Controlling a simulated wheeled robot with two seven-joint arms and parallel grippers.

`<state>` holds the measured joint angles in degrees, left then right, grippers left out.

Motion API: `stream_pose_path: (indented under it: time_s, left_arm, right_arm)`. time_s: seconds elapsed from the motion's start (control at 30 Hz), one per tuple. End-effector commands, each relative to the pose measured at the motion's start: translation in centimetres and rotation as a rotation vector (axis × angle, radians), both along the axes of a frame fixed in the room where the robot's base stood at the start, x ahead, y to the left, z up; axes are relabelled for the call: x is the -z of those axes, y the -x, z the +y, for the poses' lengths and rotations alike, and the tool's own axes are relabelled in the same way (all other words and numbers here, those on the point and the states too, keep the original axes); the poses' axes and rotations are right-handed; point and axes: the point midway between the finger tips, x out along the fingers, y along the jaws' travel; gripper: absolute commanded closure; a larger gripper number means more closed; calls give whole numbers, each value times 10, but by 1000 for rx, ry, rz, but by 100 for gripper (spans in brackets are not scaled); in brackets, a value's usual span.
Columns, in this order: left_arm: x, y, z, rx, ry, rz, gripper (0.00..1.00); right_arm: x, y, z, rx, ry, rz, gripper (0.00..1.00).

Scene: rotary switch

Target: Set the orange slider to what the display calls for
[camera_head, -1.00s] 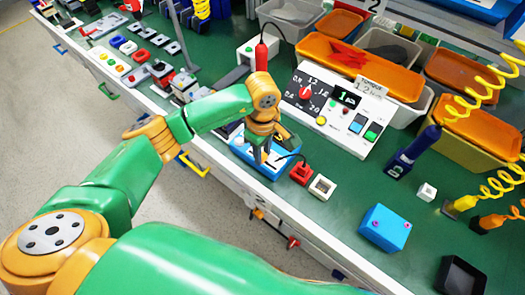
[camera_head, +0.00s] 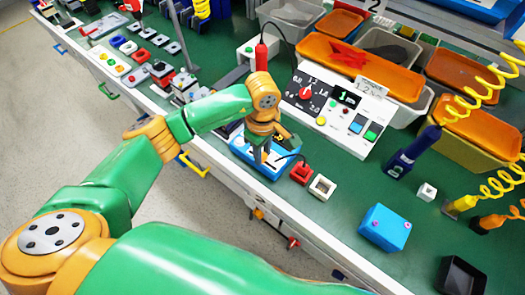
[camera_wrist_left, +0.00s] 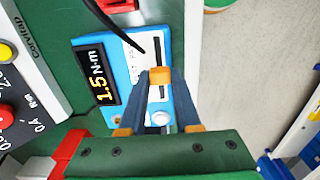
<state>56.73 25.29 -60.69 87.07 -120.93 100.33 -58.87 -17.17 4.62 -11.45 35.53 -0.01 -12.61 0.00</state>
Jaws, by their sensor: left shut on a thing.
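A blue box (camera_head: 238,141) lies at the bench's front edge. In the left wrist view the blue box (camera_wrist_left: 83,43) has a black display (camera_wrist_left: 98,77) reading 1.5 N·m and a white face with a dark slot (camera_wrist_left: 156,45). The orange slider (camera_wrist_left: 159,76) is on that slot. My left gripper (camera_head: 262,160) points down onto the box; in the wrist view its fingertips (camera_wrist_left: 158,80) are shut on the orange slider, one on each side. The fingers hide part of the slot. My right gripper is out of view.
Behind the box stands a white panel (camera_head: 349,138) with a red knob, a small display and a torque label. A red block (camera_head: 301,173) and a white square block (camera_head: 322,187) sit right of the box. A black cable crosses close to the gripper.

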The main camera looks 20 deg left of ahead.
Motion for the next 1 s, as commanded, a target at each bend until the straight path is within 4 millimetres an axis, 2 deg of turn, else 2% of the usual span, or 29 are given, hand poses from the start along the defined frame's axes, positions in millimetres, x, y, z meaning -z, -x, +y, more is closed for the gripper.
stream_pose_path:
  time_s: [0.3,0.6,0.63,0.7,0.73,1.0]
  left_arm:
    - [3,-13,34,-2,-2,-2,100]
    - [0,-14,37,-2,-2,-2,100]
    - [-1,-14,37,-2,-2,-2,60]
    - [-1,-14,37,-2,-2,-2,42]
    - [0,-13,37,-2,-2,-2,38]
    - [-1,-13,36,-1,-1,-1,38]
  right_arm:
    - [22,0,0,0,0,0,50]
    - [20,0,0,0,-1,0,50]
    - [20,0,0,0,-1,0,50]
    - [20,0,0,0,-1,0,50]
    - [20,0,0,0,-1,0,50]
    - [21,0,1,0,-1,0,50]
